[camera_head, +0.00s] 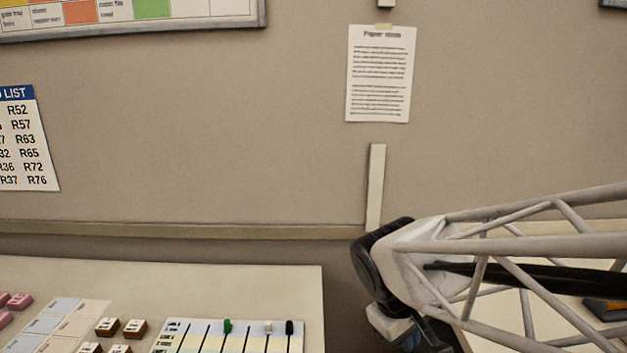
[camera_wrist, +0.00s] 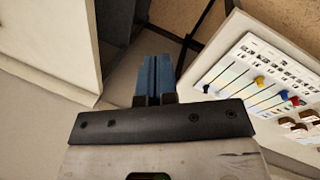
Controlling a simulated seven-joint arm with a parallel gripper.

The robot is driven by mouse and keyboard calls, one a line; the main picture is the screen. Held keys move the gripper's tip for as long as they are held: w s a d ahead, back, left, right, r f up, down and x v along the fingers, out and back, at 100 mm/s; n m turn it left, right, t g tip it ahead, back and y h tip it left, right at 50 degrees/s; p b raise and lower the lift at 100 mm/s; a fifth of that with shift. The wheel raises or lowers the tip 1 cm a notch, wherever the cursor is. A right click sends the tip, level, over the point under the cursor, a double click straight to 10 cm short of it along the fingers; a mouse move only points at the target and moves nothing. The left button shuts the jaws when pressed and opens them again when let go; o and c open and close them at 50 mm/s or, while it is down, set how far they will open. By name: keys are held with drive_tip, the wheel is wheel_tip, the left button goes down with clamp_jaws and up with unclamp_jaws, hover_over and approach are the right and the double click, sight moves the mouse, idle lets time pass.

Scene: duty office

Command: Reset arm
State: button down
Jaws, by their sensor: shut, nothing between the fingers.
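My gripper (camera_wrist: 154,78) shows in the wrist view with its two blue fingers side by side, shut and empty. It points down into the gap beside a desk, over the floor.
A desk (camera_head: 270,281) at lower left holds a slider panel (camera_head: 225,340), pink blocks (camera_head: 20,301) and brown blocks (camera_head: 135,328). The wrist view shows a slider panel (camera_wrist: 262,80) at right. A paper notice (camera_head: 380,75) hangs on the wall.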

drive_tip(key=s+d+r+m+t+y, duration=0.1)
drive_tip(key=s+d+r+m+y, duration=0.1)
drive_tip(key=s+m, duration=0.4)
drive_tip(key=shift+s+d+r+y, duration=0.4)
drive_tip(key=shift+s+d+y, duration=0.15)
drive_tip(key=shift+s, duration=0.85)
drive_tip(key=shift+w+a, duration=0.1)
drive_tip(key=shift+w, duration=0.05)
idle(1.9)
